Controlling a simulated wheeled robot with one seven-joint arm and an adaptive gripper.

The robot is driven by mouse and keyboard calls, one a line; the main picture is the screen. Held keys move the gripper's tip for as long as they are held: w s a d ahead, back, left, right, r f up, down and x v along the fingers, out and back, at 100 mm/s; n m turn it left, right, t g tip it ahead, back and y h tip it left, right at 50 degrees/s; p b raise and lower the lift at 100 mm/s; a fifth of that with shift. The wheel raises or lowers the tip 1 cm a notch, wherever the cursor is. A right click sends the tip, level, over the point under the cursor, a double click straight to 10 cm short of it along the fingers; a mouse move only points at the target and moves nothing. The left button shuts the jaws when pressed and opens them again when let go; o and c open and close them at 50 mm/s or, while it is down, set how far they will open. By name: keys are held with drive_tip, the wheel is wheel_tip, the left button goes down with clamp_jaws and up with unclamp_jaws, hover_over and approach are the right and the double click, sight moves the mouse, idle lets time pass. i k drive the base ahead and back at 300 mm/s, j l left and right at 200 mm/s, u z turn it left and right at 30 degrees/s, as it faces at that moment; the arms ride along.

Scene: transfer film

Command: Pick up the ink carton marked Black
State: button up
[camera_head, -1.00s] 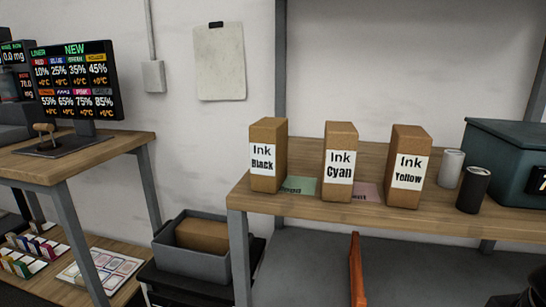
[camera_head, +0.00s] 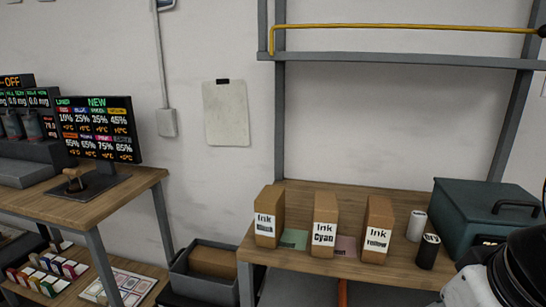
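The ink carton marked Black (camera_head: 269,217) stands upright on the wooden shelf table, leftmost of three brown cartons. Its white label faces me; the lower word is hard to read now but read "Black" in the earlier frame. The Cyan carton (camera_head: 325,224) stands in the middle and the Yellow carton (camera_head: 378,229) on the right. Part of my own arm, white and black, shows at the lower right corner. My gripper's fingers do not show.
A green card (camera_head: 293,239) and a pink card (camera_head: 346,246) lie between the cartons. A white can (camera_head: 416,226), a black can (camera_head: 428,251) and a teal box (camera_head: 475,222) stand to the right. A yellow bar (camera_head: 400,28) runs above. A grey bin (camera_head: 207,287) sits lower left.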

sight(270, 204)
drive_tip(key=i+j+u, duration=0.15)
drive_tip(key=i, duration=0.4)
drive_tip(key=i+j+u, duration=0.15)
drive_tip(key=i, duration=0.45)
